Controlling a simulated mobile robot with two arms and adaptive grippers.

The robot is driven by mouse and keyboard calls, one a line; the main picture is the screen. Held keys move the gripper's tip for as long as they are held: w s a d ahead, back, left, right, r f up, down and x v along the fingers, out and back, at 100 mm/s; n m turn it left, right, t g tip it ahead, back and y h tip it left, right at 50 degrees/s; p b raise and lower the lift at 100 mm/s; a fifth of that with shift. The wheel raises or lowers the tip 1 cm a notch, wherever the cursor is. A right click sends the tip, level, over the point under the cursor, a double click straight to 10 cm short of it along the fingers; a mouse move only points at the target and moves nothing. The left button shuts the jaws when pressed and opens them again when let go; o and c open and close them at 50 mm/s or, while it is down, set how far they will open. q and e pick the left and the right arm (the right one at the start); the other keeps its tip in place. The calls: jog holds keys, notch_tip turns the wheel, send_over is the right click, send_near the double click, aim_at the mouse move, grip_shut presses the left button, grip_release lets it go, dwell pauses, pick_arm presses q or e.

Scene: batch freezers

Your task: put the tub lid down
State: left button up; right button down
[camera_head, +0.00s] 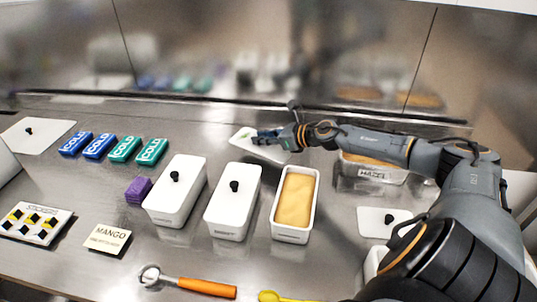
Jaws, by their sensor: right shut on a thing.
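The white tub lid (250,150) is at the back middle of the steel counter, beyond the tubs. My right gripper (268,136) is shut on it, with the arm reaching in from the right. The fingers cover the lid's knob, and I cannot tell whether the lid touches the counter. In front stands an open white tub (291,236) with pale yellow contents. Two white tubs with lids and black knobs, the middle one (231,213) and the left one (172,207), stand to its left. My left gripper is not in view.
Blue and green cold packs (123,149) and a purple block (138,190) lie on the left. A tub labelled HAZEL (370,173) is partly behind my right arm. Other lids lie at far left (40,135) and right (377,224). An orange-handled tool (208,288) is in front.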

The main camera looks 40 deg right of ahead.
aim_at(269, 148)
jog(key=shift+d+f, duration=0.65)
jog(key=shift+f, duration=0.05)
jog(key=f, duration=0.2)
jog(key=d+f, duration=0.1)
jog(key=f, duration=0.1)
jog(key=shift+s, duration=0.1)
jog(key=shift+a, duration=0.1)
jog(key=c, duration=1.7)
grip_release()
jog(key=shift+f, duration=0.15)
jog(key=o, duration=0.5)
jog(key=shift+r, duration=0.2)
